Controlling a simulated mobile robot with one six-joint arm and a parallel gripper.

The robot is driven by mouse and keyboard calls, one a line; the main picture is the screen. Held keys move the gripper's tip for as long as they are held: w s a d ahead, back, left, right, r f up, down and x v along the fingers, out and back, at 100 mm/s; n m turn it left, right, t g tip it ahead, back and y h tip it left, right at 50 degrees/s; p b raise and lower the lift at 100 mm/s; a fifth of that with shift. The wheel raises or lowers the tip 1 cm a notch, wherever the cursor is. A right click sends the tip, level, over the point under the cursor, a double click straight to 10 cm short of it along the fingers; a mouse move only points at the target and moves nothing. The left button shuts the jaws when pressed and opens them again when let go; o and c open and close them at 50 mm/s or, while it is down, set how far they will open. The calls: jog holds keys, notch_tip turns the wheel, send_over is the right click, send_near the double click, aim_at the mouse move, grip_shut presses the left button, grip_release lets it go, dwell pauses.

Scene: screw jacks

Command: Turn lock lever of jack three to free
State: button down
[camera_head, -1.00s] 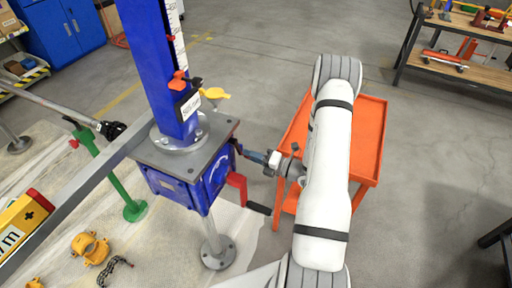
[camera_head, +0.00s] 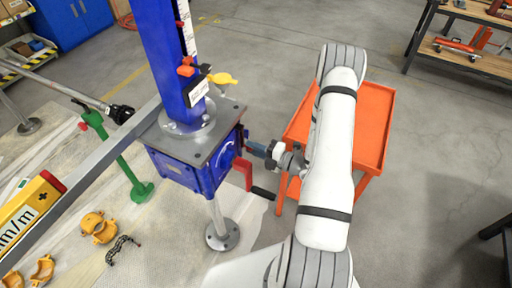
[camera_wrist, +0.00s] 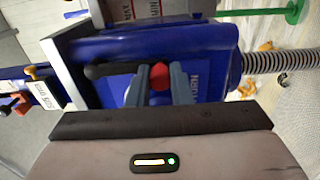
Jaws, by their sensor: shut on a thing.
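A blue screw jack (camera_head: 192,172) with a grey top plate and a tall blue column (camera_head: 168,50) stands left of my arm. My gripper (camera_head: 256,149) is at its right side, just above the red crank (camera_head: 243,172) with its black handle. In the wrist view my gripper (camera_wrist: 160,88) has its two fingers closed around a red knob (camera_wrist: 160,76) in front of the jack's blue housing (camera_wrist: 205,50). A black lever arm (camera_wrist: 108,70) runs left from the knob, partly behind the left finger. I cannot read a jack number or the lever's marks.
An orange trolley (camera_head: 375,130) stands close behind my arm. A green stand (camera_head: 140,192), a grey beam (camera_head: 85,180) and yellow clamps (camera_head: 98,228) are at the left. A workbench (camera_head: 470,48) is at the back right. The floor at right is largely clear.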

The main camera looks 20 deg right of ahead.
jog(key=shift+f, duration=0.1)
jog(key=c, duration=1.3)
grip_release()
jog(key=b+v, duration=0.1)
jog(key=v, duration=0.6)
jog(key=shift+s+d+b, duration=0.3)
jog(key=shift+s+b, duration=0.05)
jog(key=shift+a, duration=0.1)
